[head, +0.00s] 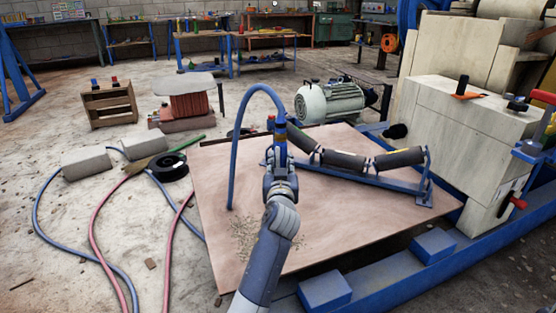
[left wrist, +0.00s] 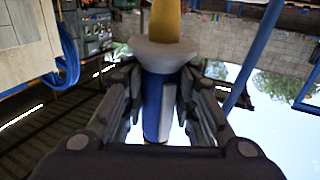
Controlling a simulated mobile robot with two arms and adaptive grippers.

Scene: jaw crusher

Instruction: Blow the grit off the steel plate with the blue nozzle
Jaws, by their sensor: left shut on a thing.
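The steel plate (head: 330,225) is a large reddish-brown sheet lying flat in the middle of the head view. A patch of pale grit (head: 246,236) lies on its left part, beside my forearm. My left gripper (head: 278,153) is shut on the blue nozzle (head: 280,127) above the plate. A blue hose (head: 237,140) arcs from the nozzle over to the left and down towards the plate. In the left wrist view the fingers (left wrist: 160,100) flank the nozzle's blue body (left wrist: 153,105), with a pale collar and yellow part beyond. The nozzle's outlet direction is unclear. My right gripper is not in view.
A conveyor roller frame (head: 365,170) lies across the plate's far right. The pale crusher body (head: 465,115) and its blue base beam (head: 400,275) bound the right side. A motor (head: 330,101) stands behind. Concrete blocks (head: 87,164) and hoses (head: 95,235) lie on the left floor.

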